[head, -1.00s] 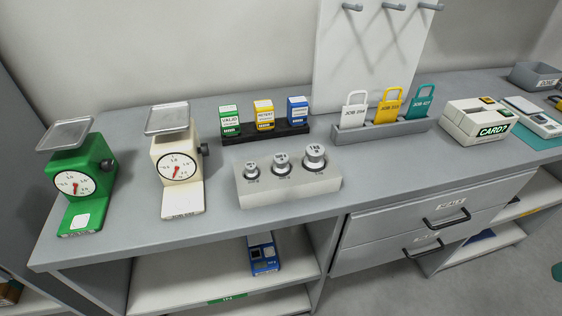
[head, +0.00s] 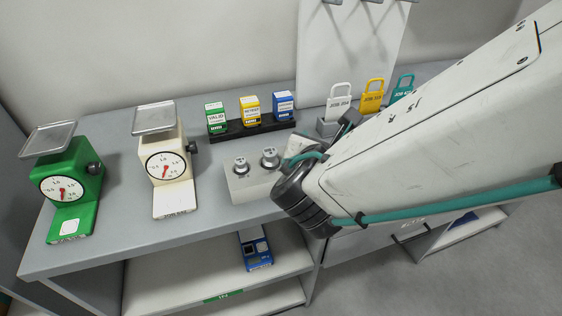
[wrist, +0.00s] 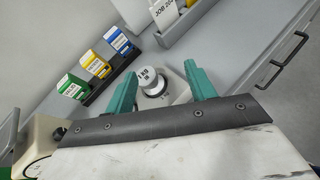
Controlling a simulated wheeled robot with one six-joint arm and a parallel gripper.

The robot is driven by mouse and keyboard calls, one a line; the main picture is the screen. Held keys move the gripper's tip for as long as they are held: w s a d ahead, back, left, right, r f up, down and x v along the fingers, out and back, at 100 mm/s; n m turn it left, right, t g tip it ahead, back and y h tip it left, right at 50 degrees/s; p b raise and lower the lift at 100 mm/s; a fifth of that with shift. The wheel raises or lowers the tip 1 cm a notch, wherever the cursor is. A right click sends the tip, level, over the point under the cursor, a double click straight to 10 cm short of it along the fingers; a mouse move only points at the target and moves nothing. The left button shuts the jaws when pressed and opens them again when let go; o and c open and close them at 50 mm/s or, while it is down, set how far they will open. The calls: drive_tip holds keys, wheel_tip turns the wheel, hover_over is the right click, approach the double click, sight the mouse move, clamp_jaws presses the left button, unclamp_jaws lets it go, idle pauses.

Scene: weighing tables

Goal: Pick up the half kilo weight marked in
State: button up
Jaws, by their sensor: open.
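A pale weight block (head: 247,190) on the table carries metal knobbed weights. A small weight (head: 240,165) and a middle-sized weight (head: 269,157) show in the head view; their marks are too small to read there. The largest weight (wrist: 151,82), marked 1 KG, shows in the wrist view between my fingers, below or beyond them; my arm hides it in the head view. My gripper (wrist: 160,75) is open, with its two teal fingers apart and nothing held. The two smaller weights do not show in the wrist view.
A green scale (head: 72,190) and a cream scale (head: 164,165) stand left. A black rack (head: 225,134) with green, yellow and blue boxes is behind the block. A grey holder (head: 326,127) with job tags stands right, partly behind my arm.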

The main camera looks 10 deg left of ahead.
sight(270, 154)
drive_tip(key=s+a+f+n+y, duration=0.35)
drive_tip(key=a+n, duration=0.25)
drive_tip(key=a, duration=0.2)
drive_tip(key=shift+g+y, duration=0.25)
drive_tip(key=shift+g, duration=0.05)
drive_tip(key=x, duration=0.7)
drive_tip(key=shift+s+a, duration=0.2)
drive_tip(key=shift+a, duration=0.2)
clamp_jaws()
